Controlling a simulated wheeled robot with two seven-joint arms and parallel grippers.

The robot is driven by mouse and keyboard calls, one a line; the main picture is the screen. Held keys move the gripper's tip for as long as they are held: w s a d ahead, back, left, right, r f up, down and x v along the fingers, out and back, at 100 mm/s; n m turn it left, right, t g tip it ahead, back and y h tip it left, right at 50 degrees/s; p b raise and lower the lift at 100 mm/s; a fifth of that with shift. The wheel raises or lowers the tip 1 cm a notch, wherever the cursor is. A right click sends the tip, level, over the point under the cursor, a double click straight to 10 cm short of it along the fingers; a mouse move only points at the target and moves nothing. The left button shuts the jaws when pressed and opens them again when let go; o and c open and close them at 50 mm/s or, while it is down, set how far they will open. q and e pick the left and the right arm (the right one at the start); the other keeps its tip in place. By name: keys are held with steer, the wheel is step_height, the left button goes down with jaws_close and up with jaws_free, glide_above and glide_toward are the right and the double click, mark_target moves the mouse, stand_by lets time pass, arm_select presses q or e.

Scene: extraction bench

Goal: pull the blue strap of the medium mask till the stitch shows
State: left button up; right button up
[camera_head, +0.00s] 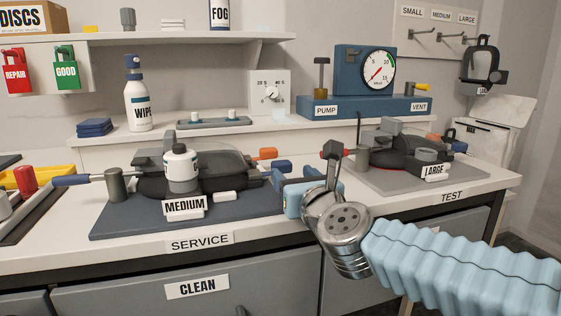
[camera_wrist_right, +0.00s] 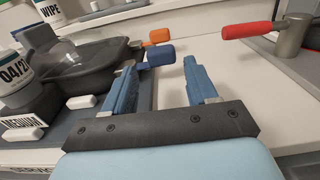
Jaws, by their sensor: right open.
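The medium mask (camera_head: 218,165) is a dark mask lying on the grey service mat (camera_head: 125,222), behind a MEDIUM label (camera_head: 184,207). A white bottle (camera_head: 181,170) stands in front of its middle. The mask's blue strap tab (camera_head: 282,166) sticks out on its right side, beside an orange tab (camera_head: 265,153). In the right wrist view the blue tab (camera_wrist_right: 160,55) is just beyond the gap between my fingertips, nearer the left finger. My right gripper (camera_wrist_right: 162,68) is open and empty; it also shows in the head view (camera_head: 303,184). No stitch can be made out. My left gripper is not in view.
A post with a red handle (camera_wrist_right: 248,30) stands right of my right gripper. The large mask (camera_head: 405,150) lies on the test mat (camera_head: 385,182) at the right. A post with a blue handle (camera_head: 72,180) stands left of the medium mask. Bare bench shows between the mats.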

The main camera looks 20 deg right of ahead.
mark_target(283, 164)
steer(key=w+p, duration=0.1)
steer(key=w, duration=0.6)
steer(key=shift+a, duration=0.1)
steer(key=shift+w+p, duration=0.3)
steer(key=shift+w, duration=0.45)
